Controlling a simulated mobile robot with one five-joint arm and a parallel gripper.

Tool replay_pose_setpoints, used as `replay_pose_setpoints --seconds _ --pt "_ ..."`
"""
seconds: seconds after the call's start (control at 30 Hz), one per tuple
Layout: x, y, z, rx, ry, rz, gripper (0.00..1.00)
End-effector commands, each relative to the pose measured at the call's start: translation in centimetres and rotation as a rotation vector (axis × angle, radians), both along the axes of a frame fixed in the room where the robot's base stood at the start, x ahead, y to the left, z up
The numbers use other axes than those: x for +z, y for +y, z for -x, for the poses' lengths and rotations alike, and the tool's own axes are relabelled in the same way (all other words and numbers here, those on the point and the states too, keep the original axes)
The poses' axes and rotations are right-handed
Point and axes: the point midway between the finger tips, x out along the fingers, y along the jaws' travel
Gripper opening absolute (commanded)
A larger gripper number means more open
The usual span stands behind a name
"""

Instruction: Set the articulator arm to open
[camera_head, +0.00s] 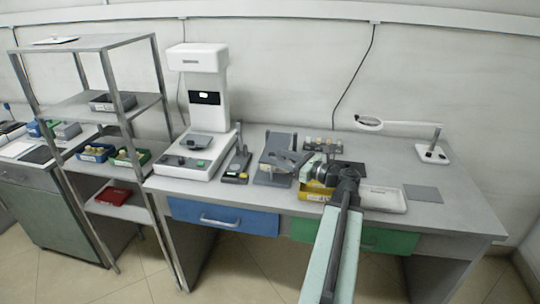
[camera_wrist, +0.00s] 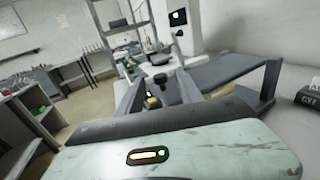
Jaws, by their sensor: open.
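The articulator (camera_head: 275,146) is a grey stand with a flat base and a raised plate, near the middle of the bench in the head view. In the wrist view a grey plate on a slanted support (camera_wrist: 225,70), apparently the articulator, stands close by on the right. My gripper (camera_head: 288,160) is at the articulator, reaching in from the right and overlapping it in the head view. In the wrist view my gripper (camera_wrist: 158,92) has its two grey fingers apart, with a dark knob (camera_wrist: 160,80) showing between them. I cannot tell whether a finger touches the articulator.
A white instrument (camera_head: 198,105) and a small dark device (camera_head: 236,165) stand to the left. A yellow bin (camera_head: 315,192), a white tray (camera_head: 384,200) and a row of small jars (camera_head: 322,145) lie close around my arm.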

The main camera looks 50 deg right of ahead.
Motion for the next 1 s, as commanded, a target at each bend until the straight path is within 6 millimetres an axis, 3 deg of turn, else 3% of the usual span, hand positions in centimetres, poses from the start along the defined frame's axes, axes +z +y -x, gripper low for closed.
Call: replay_pose_setpoints --seconds 0.2,0.53,0.57,0.7,1.0 --pt "0.0 0.6 -3.4 0.002 0.001 0.001 0.43" --pt "0.0 0.7 -4.0 0.001 0.001 0.001 0.43" --pt "0.0 0.7 -4.0 0.001 0.001 0.001 0.37" --pt "0.0 0.7 -4.0 0.001 0.001 0.001 0.0" --pt "0.0 0.8 -4.0 0.002 0.001 0.002 0.0"
